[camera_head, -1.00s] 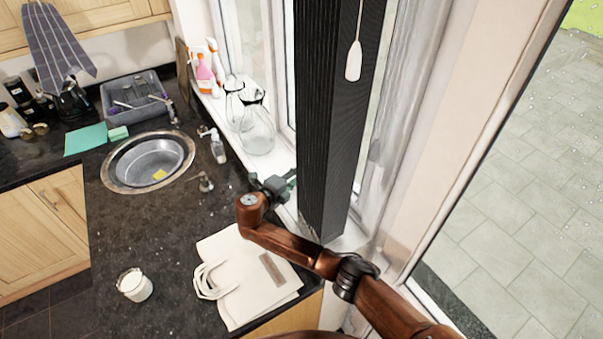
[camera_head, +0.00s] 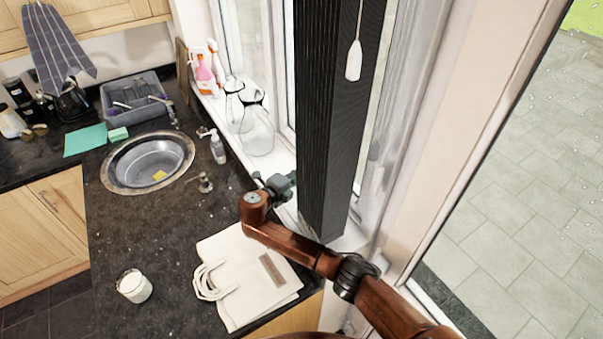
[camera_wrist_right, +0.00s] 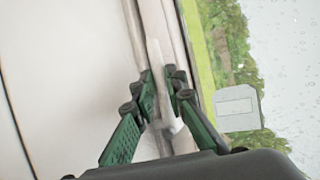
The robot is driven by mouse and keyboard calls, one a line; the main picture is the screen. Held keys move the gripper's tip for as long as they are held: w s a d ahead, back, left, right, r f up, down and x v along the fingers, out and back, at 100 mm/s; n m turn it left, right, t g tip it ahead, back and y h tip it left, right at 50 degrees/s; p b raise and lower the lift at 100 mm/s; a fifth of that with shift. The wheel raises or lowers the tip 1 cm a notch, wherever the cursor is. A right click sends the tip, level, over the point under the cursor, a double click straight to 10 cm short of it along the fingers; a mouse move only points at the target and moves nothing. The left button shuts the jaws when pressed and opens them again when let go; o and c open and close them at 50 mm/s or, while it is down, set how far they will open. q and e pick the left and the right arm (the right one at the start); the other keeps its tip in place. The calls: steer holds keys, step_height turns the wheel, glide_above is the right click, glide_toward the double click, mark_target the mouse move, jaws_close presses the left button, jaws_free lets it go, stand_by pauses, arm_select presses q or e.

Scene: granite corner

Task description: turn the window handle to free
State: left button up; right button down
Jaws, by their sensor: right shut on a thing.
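The window handle (camera_wrist_right: 154,58) is a pale bar by the window frame in the right wrist view. My right gripper (camera_wrist_right: 164,84) has its green and black fingers on either side of the handle and is shut on it. In the head view my right gripper (camera_head: 280,184) is at the window side, just left of a black ribbed upright. The handle cannot be made out there. My left gripper is in neither view.
The black ribbed upright (camera_head: 335,120) stands close beside my right gripper. Glass jars (camera_head: 256,130) stand on the sill behind it. A soap bottle (camera_head: 217,148), sink (camera_head: 120,178), cloth bag (camera_head: 240,265) and white candle (camera_head: 134,287) are on the dark worktop.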

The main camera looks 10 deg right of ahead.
stand_by(0.5)
steer(key=shift+s+r+p, duration=0.1)
steer(key=shift+r+p, duration=0.15)
steer(key=shift+p, duration=0.45)
steer(key=r+m+t+p, duration=0.1)
steer(key=p, duration=0.1)
steer(key=m+t+p, duration=0.1)
steer(key=m+p, duration=0.1)
steer(key=shift+s+d+r, duration=0.1)
steer(key=shift+s+r, duration=0.15)
steer(key=shift+r, duration=0.1)
steer(key=shift+s+r+m+t+h+p, duration=0.2)
steer(key=shift+m+t+h+p, duration=0.15)
steer(key=shift+m+p, duration=0.2)
steer(key=shift+s+d+r+m+t+h, duration=0.15)
steer(key=shift+s+r+m+t+h, duration=0.15)
steer(key=shift+m, duration=0.45)
steer(key=shift+w, duration=0.1)
steer(key=c, duration=1.9)
jaws_free()
steer(key=shift+c, duration=0.2)
